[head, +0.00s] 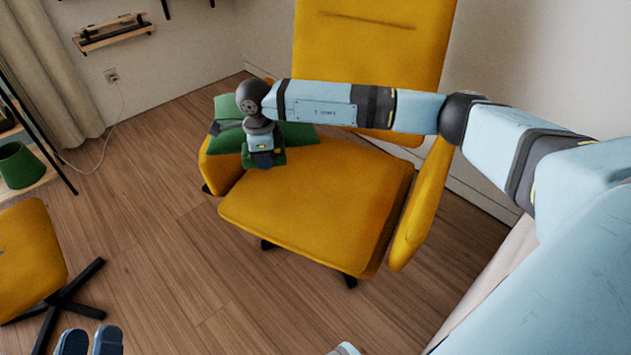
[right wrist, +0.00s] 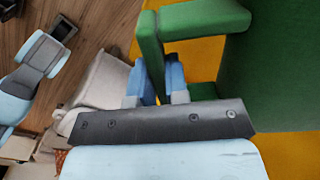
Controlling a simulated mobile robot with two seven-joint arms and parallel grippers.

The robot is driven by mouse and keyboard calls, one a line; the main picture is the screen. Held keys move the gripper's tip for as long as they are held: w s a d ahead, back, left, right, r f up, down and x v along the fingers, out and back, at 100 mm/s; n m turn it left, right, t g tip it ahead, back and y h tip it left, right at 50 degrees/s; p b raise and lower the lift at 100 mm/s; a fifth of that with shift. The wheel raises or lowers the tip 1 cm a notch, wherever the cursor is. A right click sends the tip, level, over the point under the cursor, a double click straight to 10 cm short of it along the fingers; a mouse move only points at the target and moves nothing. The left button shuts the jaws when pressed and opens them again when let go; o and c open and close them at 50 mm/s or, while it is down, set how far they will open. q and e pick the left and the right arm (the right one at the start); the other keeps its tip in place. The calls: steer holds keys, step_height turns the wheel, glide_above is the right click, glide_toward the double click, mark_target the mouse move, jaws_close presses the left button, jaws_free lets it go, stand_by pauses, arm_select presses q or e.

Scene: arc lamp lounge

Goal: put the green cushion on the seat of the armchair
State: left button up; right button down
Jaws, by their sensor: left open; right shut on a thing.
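The green cushion (head: 232,105) is at the rear left of the yellow armchair (head: 385,32), over the left armrest and back corner of the seat (head: 310,195). I cannot tell whether it touches them. My right gripper (head: 264,160) is shut on a green handle-like part of the cushion, and the arm partly hides the cushion. In the right wrist view the cushion (right wrist: 285,70) fills the right side, with the blue fingers (right wrist: 158,84) around its green strip. My left gripper (head: 89,341) is open and empty over the floor at the bottom left.
A yellow footstool (head: 28,255) on black legs stands at the left. A shelf stand with a green pot (head: 18,165) is at the left edge. A small wall shelf (head: 112,34) hangs at the back. Wooden floor (head: 150,220) is clear between footstool and armchair.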

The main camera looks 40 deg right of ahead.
steer(key=w+f+m, duration=0.1)
steer(key=m, duration=0.5)
steer(key=m+b, duration=0.1)
steer(key=b, duration=0.5)
glide_above(275, 223)
step_height(275, 223, down, 17)
steer(key=shift+f, duration=0.15)
arm_select(q)
step_height(275, 223, down, 9)
steer(key=m+g, duration=0.1)
steer(key=g, duration=0.2)
steer(key=shift+w+d+g+b, duration=0.25)
steer(key=shift+d+g+b, duration=0.05)
steer(key=shift+b, duration=0.1)
arm_select(e)
steer(key=shift+f, duration=1.6)
arm_select(q)
steer(key=shift+f, duration=0.1)
arm_select(e)
steer(key=shift+f, duration=0.15)
steer(key=c, duration=1.1)
jaws_free()
